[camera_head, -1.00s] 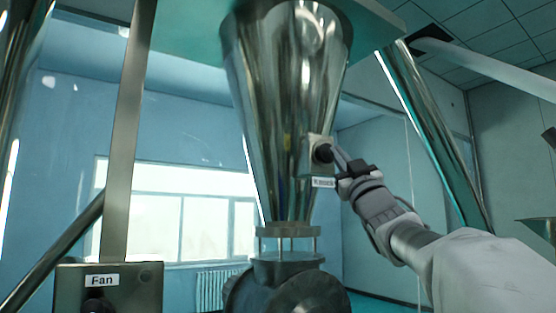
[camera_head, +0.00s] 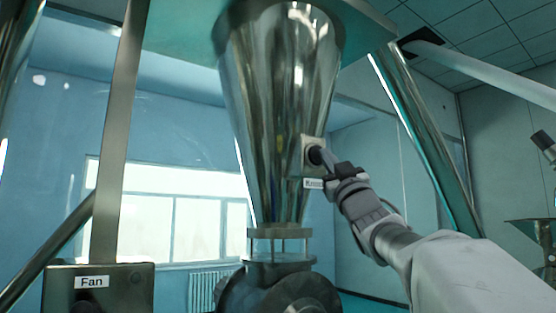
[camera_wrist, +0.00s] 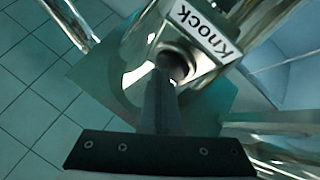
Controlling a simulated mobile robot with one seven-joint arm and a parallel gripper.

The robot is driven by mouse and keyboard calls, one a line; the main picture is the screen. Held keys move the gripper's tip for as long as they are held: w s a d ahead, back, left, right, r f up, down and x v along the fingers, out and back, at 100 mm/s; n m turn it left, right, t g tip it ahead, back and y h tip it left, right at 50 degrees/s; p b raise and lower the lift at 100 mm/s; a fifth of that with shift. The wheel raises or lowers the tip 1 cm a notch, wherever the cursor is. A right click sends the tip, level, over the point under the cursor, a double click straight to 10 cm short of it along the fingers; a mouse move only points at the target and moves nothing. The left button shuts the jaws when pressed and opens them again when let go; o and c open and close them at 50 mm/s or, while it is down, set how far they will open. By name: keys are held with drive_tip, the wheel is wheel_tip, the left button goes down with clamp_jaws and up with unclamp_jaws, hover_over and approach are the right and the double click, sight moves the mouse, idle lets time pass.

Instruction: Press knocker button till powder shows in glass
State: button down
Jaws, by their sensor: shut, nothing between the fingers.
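The knocker box (camera_head: 308,166) with its dark round button (camera_head: 315,155) is fixed on the right side of the shiny metal cone hopper (camera_head: 275,110). In the wrist view the box carries a "Knock" label (camera_wrist: 205,32), and the dark button (camera_wrist: 173,65) sits beside it. My gripper (camera_head: 326,158) is shut and empty, its fingertips at the button; in the wrist view the fingers (camera_wrist: 160,90) overlap the button's lower edge. Whether they touch or press it I cannot tell. The sight glass (camera_head: 279,247) under the hopper looks clear, with no powder visible in it.
A dark valve housing (camera_head: 275,289) stands below the glass. A box labelled "Fan" (camera_head: 120,285) is at lower left beside a metal post (camera_head: 118,130). A slanted metal leg (camera_head: 425,150) stands right of the hopper, behind my arm.

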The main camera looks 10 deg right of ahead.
drive_tip(key=shift+w+a, duration=0.15)
drive_tip(key=shift+w, duration=0.2)
drive_tip(key=shift+s+f, duration=0.1)
idle(0.6)
drive_tip(key=shift+s+d+b, duration=0.25)
drive_tip(key=shift+s, duration=0.25)
drive_tip(key=shift+s+d+b, duration=0.2)
drive_tip(key=shift+s+b, duration=0.05)
drive_tip(key=shift+s, duration=0.2)
drive_tip(key=shift+s, duration=0.1)
drive_tip(key=s, duration=0.1)
drive_tip(key=s+d, duration=0.1)
drive_tip(key=s, duration=0.1)
drive_tip(key=s+b, duration=0.1)
drive_tip(key=shift+s+d, duration=0.25)
drive_tip(key=shift+d, duration=0.1)
idle(0.3)
